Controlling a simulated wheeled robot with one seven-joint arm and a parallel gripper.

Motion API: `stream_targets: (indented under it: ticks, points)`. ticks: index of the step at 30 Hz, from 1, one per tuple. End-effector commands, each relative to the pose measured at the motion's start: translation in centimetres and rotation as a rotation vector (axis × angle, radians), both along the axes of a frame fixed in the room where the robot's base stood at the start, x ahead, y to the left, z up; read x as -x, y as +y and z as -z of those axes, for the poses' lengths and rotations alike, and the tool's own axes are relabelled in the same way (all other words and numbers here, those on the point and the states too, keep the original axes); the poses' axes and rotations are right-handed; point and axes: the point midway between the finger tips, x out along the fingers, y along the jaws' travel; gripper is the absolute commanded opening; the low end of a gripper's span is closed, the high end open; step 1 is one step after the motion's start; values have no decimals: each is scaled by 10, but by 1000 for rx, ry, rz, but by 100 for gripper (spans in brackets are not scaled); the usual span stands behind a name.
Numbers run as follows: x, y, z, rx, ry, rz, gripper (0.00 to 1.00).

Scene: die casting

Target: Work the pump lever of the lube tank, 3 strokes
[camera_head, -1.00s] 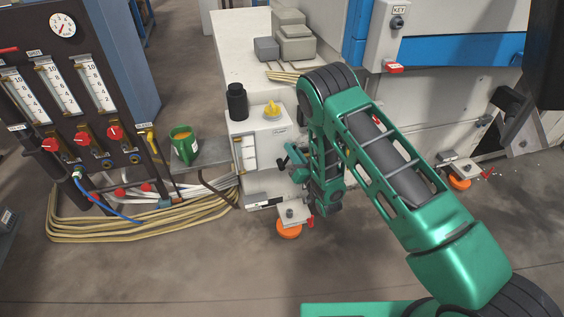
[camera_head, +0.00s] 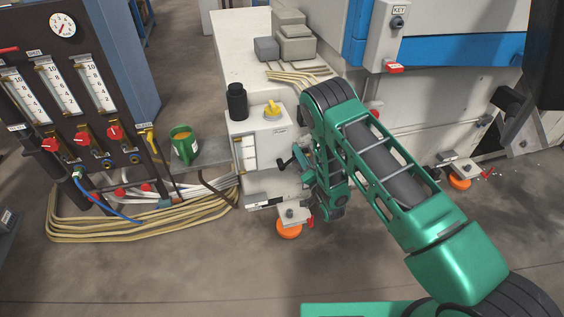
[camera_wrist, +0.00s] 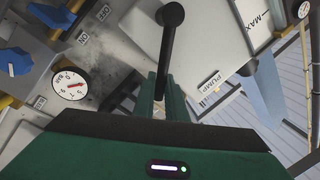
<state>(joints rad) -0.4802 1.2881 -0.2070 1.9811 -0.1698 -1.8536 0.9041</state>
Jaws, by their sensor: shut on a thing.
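The lube tank is a white box (camera_head: 268,146) left of my arm, with a yellow cap and a black cap on top and a sight glass on its front. In the wrist view its white face carries a PUMP label (camera_wrist: 209,86) and a MAX mark. The black pump lever (camera_wrist: 167,50) with a rounded end stands in the wrist view. Its shaft runs down between the green fingers of my gripper (camera_wrist: 163,100), which is shut on it. In the head view my gripper (camera_head: 297,160) is at the tank's right side, and my arm partly hides it.
A green mug (camera_head: 184,147) stands on a grey ledge left of the tank. A panel with gauges and red knobs (camera_head: 114,132) is further left. Coiled hoses (camera_head: 130,228) lie on the floor. An orange-footed bracket (camera_head: 289,230) is below the tank. The front floor is open.

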Motion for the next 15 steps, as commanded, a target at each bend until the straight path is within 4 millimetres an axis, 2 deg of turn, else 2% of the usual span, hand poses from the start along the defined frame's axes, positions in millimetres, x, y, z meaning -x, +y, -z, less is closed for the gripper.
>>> stream_targets:
  ticks: [4, 12, 15]
  points:
    - [0, 3, -4, 43, -13, 1, 0]
    - [7, 25, -22, 356, -103, 0, 0]
    - [8, 29, -25, 419, -121, 0, 0]
